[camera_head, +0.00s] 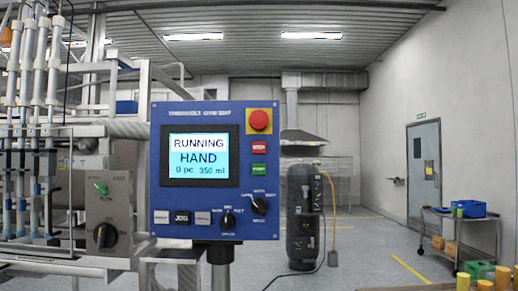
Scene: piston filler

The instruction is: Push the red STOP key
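The red STOP key (259,147) is a small red rectangle with white lettering on the right side of the blue control panel (215,245). It sits below the round red emergency button (259,120) on its yellow plate and above a green key (259,172). The panel's screen (198,160) reads RUNNING, HAND, 0 pc, 350 ml. The STOP key is fully visible with nothing in front of it. Neither of my grippers is in view.
Dark rotary knobs (228,219) and a row of small keys (182,217) lie low on the panel. The filling machine (75,130) stands to the left. A dark cylindrical unit (302,215) and a cart (450,245) stand behind, right. The space before the panel looks clear.

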